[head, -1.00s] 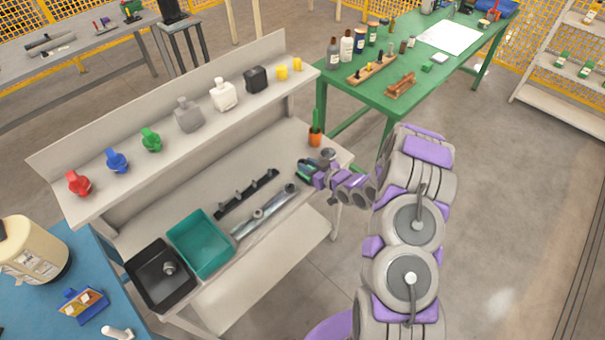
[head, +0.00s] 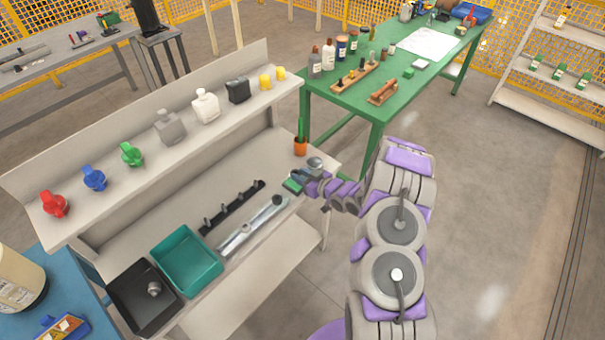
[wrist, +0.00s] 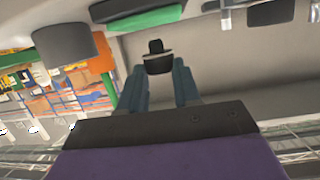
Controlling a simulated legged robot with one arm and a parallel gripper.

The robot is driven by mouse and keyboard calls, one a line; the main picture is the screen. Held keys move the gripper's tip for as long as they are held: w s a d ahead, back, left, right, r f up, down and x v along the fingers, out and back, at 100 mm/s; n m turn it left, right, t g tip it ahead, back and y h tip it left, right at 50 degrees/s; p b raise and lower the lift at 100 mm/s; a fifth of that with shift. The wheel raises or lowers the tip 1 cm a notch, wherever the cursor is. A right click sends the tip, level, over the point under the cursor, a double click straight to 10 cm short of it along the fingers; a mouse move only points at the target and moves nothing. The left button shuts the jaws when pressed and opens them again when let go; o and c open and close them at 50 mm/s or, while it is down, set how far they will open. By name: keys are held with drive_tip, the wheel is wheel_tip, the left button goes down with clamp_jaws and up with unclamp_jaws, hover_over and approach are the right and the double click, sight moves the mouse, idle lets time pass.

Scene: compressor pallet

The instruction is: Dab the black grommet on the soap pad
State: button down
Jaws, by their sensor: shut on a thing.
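My gripper (wrist: 160,75) shows in the wrist view with its two teal fingers shut on the black grommet (wrist: 158,62), a small dark stepped piece at the fingertips. A green pad (wrist: 145,19), which looks like the soap pad, lies beyond the fingertips at the top of the wrist view, by a grey edge. A gap shows between grommet and pad in the picture; I cannot tell their true distance. In the head view my gripper (head: 303,181) is just right of the green pad (head: 291,186) at the grey bench's right end. The grommet is too small to make out there.
A metal cup (head: 315,163) and a potted cactus (head: 300,147) stand close behind my gripper. A black rack (head: 232,207) and a silver bar (head: 250,226) lie to the left.

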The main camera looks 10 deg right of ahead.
drive_tip(key=shift+f, duration=0.4)
drive_tip(key=shift+d, duration=0.25)
drive_tip(key=shift+a+f, duration=0.15)
drive_tip(key=shift+f, duration=0.2)
idle(0.4)
wheel_tip(320, 180, up, 7)
drive_tip(key=p, duration=0.2)
drive_tip(key=shift+p, duration=0.4)
drive_tip(key=shift+r, duration=0.1)
idle(0.6)
